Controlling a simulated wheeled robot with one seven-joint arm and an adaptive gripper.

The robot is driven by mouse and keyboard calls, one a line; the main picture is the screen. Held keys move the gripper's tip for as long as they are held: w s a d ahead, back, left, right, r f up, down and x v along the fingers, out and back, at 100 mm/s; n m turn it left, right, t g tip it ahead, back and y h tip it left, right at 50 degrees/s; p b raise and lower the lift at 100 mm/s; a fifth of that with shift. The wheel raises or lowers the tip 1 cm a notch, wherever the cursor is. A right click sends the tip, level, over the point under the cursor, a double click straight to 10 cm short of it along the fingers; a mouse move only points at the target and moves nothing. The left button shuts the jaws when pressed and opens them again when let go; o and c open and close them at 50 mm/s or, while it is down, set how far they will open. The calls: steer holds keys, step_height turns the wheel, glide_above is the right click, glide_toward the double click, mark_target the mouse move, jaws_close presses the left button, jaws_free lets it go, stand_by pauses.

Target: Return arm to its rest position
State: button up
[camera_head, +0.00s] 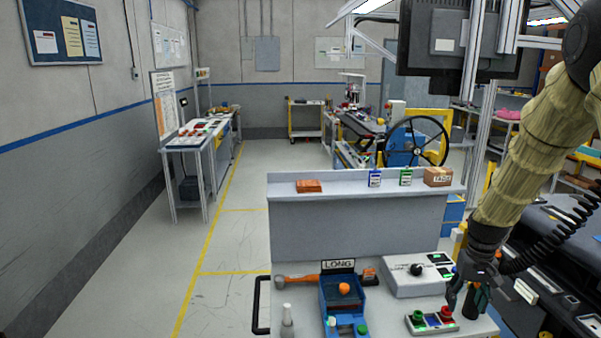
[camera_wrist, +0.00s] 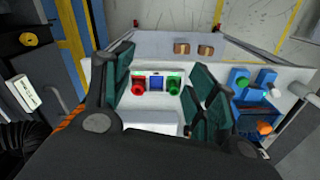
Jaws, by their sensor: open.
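My arm (camera_head: 525,150) reaches down from the upper right in the head view, in a tan sleeve. My gripper (camera_head: 467,297) points down over the right part of the grey workbench, beside a small button box (camera_head: 418,327). In the wrist view my gripper (camera_wrist: 163,88) is open, with dark green finger pads apart and nothing between them. The button box shows beyond the fingertips, with a red button (camera_wrist: 138,87), a green button (camera_wrist: 173,84) and a blue part between them. I cannot tell the exact height of the fingertips above the bench.
A grey control box (camera_head: 415,278) with a black knob stands left of my gripper. A blue fixture (camera_head: 346,300) and an orange-handled tool (camera_head: 297,281) lie farther left. A raised shelf (camera_head: 345,188) holds small boxes behind. The floor (camera_head: 225,290) at left is clear.

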steer(key=s+a+f+b, duration=0.1)
steer(key=s+a+f, duration=0.25)
steer(key=f, duration=0.55)
steer(key=s+a+f+b, duration=0.1)
steer(key=s+a+f, duration=0.3)
steer(key=f, duration=0.5)
steer(key=s+a+f+b, duration=0.1)
steer(key=s+a+f, duration=0.1)
steer(key=s+f, duration=0.45)
steer(key=s+a+f+b, duration=0.1)
steer(key=s+a+f, duration=0.2)
steer(key=s+f, duration=0.2)
steer(key=s+a+f+n+b, duration=0.1)
steer(key=s+a+f, duration=0.3)
steer(key=s, duration=0.8)
steer(key=s+a+f+b, duration=0.1)
steer(key=s+a+f, duration=0.2)
steer(key=s+f, duration=0.3)
steer(key=shift+s+a+f+n, duration=0.3)
steer(key=shift+s+a+f, duration=0.05)
steer(key=shift+s, duration=0.8)
